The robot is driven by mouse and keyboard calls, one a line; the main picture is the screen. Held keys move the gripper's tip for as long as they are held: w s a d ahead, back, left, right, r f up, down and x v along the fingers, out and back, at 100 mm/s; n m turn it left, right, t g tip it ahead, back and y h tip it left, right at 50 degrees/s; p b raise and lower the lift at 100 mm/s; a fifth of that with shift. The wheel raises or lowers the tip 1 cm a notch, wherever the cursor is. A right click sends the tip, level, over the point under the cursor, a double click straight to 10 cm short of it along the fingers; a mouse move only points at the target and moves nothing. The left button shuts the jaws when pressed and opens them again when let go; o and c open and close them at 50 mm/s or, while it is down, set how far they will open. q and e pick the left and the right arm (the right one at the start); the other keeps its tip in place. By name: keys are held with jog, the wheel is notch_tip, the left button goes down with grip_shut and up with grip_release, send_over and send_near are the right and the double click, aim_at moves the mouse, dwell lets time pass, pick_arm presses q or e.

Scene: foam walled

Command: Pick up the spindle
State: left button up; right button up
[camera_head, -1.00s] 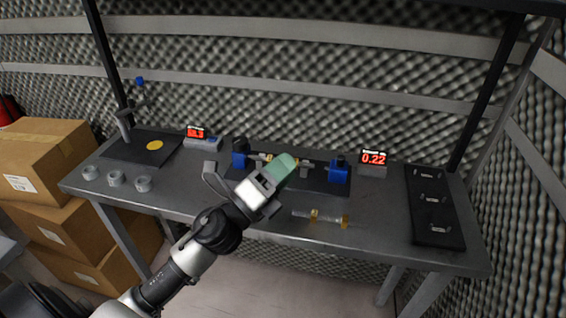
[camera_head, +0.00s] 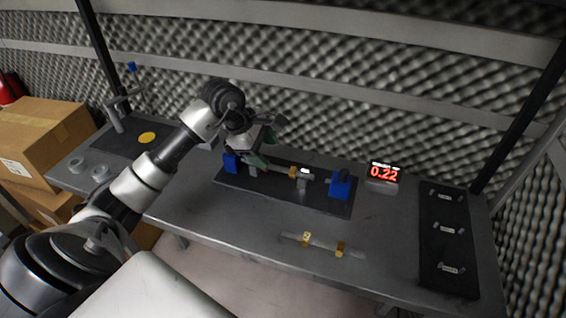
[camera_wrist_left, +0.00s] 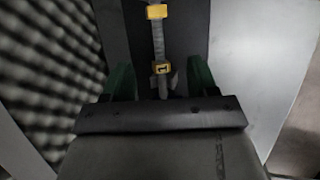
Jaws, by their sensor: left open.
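A grey spindle with gold rings lies along the black fixture plate (camera_head: 320,204), held up between blue blocks; its gold ring (camera_head: 293,172) shows in the head view. In the left wrist view the spindle (camera_wrist_left: 158,40) runs from the top edge to between my green fingers. My left gripper (camera_head: 254,162) is at the left part of this spindle, with its fingers apart on either side of it; contact cannot be told. A second similar shaft (camera_head: 323,243) with gold rings lies on the table front. My right gripper is not in view.
A red 0.22 display (camera_head: 383,173) stands right of the fixture. A black mat (camera_head: 446,262) with small metal pieces lies at the right edge. Grey rings (camera_head: 100,172) are at the left. A blue block (camera_head: 340,184) stands at the fixture's right end.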

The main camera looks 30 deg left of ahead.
aim_at(282, 168)
pick_arm(q)
jog(key=shift+x, duration=1.1)
jog(key=shift+w+d+f, duration=0.1)
jog(key=shift+d+f, duration=0.1)
jog(key=shift+f, duration=0.1)
jog(key=p+x, duration=0.1)
jog(key=x, duration=0.3)
jog(key=shift+w+d+p, duration=0.2)
jog(key=shift+p, duration=0.2)
jog(key=shift+w+d+f, duration=0.1)
jog(key=shift+w+f, duration=0.05)
jog(key=shift+f, duration=0.15)
jog(key=shift+w+f, duration=0.1)
jog(key=shift+f, duration=0.05)
jog(key=shift+c, duration=1)
grip_shut()
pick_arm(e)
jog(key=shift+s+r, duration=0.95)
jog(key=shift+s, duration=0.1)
